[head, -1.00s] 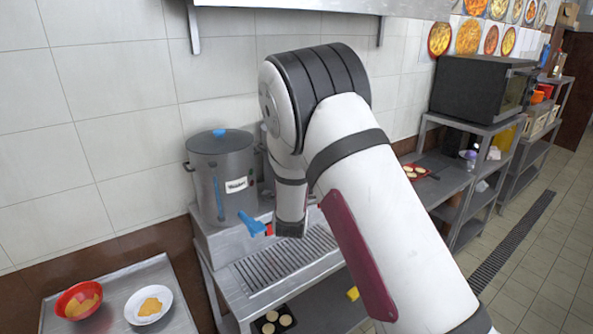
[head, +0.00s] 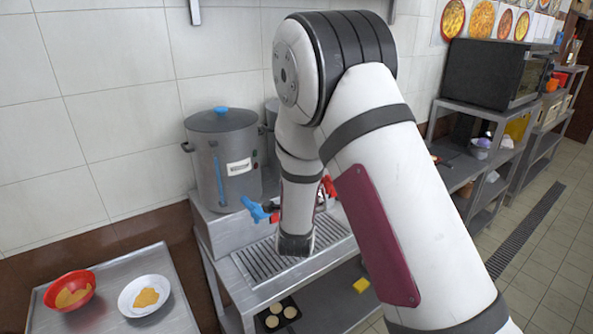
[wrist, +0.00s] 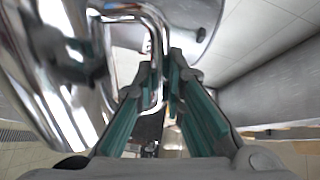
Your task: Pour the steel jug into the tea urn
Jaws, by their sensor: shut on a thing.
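A shiny steel jug (wrist: 50,75) fills the left of the wrist view. Its looped handle (wrist: 157,35) runs between the fingers of my gripper (wrist: 164,72), which is shut on it. In the head view my arm hides the gripper and jug. A grey lidded urn (head: 231,165) stands on the steel counter, left of my forearm, with a blue lid knob, a blue tap (head: 257,210) and a white label too small to read. A second grey vessel (head: 270,112) is mostly hidden behind my arm, with red parts beside my forearm. I cannot tell which is the tea urn.
The counter has a slotted drain grille (head: 262,264) below my forearm. A tray (head: 178,318) at lower left holds a red bowl (head: 70,292) and a white bowl (head: 146,296). A black oven (head: 495,75) and shelves stand right; the floor there is clear.

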